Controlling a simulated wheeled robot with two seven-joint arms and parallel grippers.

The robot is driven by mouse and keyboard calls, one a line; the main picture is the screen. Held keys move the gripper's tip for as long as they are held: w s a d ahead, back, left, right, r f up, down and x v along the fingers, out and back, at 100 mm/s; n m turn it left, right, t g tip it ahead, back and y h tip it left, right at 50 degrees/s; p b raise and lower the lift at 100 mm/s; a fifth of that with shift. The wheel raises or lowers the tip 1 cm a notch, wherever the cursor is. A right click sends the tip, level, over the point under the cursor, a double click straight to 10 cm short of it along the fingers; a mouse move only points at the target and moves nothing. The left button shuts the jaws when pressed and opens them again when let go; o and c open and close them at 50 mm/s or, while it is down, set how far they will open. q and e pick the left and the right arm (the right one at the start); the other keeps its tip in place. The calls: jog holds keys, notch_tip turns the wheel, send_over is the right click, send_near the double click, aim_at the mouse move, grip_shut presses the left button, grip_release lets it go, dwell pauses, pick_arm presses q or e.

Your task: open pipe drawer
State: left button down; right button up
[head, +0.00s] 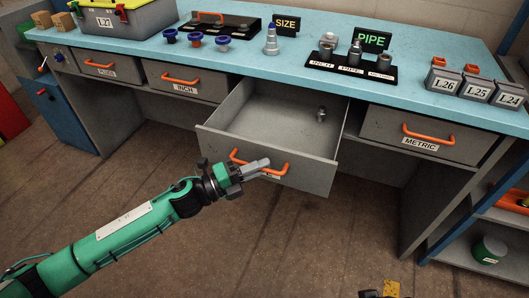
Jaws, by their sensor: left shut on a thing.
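The middle drawer (229,113) of the blue-topped workbench is pulled well out, and its inside shows. A small metal fitting (321,115) stands inside near the back right. The label on its front is mostly hidden, so I cannot read it. My left gripper (262,165) is at the front of this drawer, shut on its orange handle (283,172). A black sign reading PIPE (372,39) stands on the bench behind a tray of fittings.
The INCH drawer (188,91) and the METRIC drawer (425,130) on either side are shut. Grey boxes L26 (441,81), L25 and L24 stand on the bench at right. A shelf unit (470,245) is at lower right. The floor (240,250) before the drawer is clear.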

pick_arm(q)
jog(key=shift+s+a, duration=0.2)
jog(key=shift+s, duration=0.35)
pick_arm(e)
jog(key=shift+w+f, duration=0.1)
jog(key=shift+f, duration=0.25)
pick_arm(q)
jog(key=c, duration=1.5)
grip_release()
pick_arm(e)
jog(key=shift+a, duration=0.1)
pick_arm(q)
jog(key=b+v, duration=0.1)
jog(key=v, duration=1.2)
jog(key=shift+s+a, duration=0.2)
jog(key=shift+a, duration=0.1)
pick_arm(e)
jog(key=shift+a+r, duration=0.2)
jog(key=shift+r, duration=0.6)
pick_arm(q)
jog(key=shift+f, duration=0.1)
pick_arm(e)
jog(key=shift+w, duration=0.1)
